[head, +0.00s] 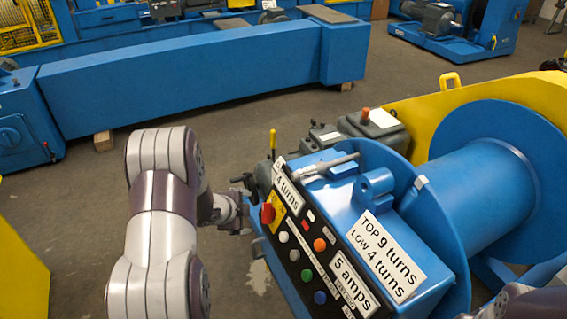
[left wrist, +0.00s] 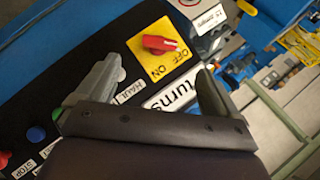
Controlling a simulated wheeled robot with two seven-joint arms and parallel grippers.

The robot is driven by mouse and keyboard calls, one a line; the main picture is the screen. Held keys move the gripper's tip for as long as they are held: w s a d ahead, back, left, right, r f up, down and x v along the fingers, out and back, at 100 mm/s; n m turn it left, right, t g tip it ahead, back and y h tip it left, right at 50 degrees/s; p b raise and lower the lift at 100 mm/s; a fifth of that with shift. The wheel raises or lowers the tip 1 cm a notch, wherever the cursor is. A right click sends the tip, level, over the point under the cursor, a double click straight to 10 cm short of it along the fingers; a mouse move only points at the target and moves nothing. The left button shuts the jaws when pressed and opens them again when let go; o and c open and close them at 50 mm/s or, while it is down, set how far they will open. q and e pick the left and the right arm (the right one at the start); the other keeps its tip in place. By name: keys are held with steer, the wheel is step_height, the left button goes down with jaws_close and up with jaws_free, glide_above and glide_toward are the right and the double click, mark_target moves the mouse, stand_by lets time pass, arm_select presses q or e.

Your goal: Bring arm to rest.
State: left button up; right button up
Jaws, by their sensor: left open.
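My left arm comes in from the left in the head view. Its gripper (head: 247,190) is open and empty, in front of the upper left end of the control panel (head: 335,262). In the left wrist view the two grey fingers (left wrist: 155,85) stand apart with nothing between them. Beyond them is the red rotary switch (left wrist: 163,44) on its yellow OFF/ON plate. The red switch also shows in the head view (head: 267,213), just below the gripper. I cannot tell whether the fingers touch the panel. My right gripper is not in view.
The blue winch drum (head: 480,190) stands right of the panel, beside a yellow guard (head: 455,100). Grey levers and boxes (head: 370,125) sit behind the panel. A long blue beam (head: 200,75) crosses the back. Grey floor (head: 70,220) lies open left of my arm.

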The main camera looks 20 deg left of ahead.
arm_select(q)
steer(key=s+n+g+y+p, duration=0.2)
steer(key=s+n+g, duration=0.2)
steer(key=s+n, duration=0.5)
steer(key=s+d+r+n+g+p, duration=0.1)
steer(key=s+d+r+p, duration=0.3)
steer(key=d+r, duration=0.4)
steer(key=s+d+r+n+g+h+p, duration=0.1)
steer(key=s+d+r+n+g+p, duration=0.1)
steer(key=s+d+r, duration=0.4)
steer(key=d+r+n+p, duration=0.1)
steer(key=d+r+n, duration=0.1)
steer(key=d+r, duration=0.1)
steer(key=shift+d+p, duration=0.25)
steer(key=shift+p, duration=0.1)
steer(key=shift+s+r, duration=0.1)
steer(key=shift+s, duration=0.05)
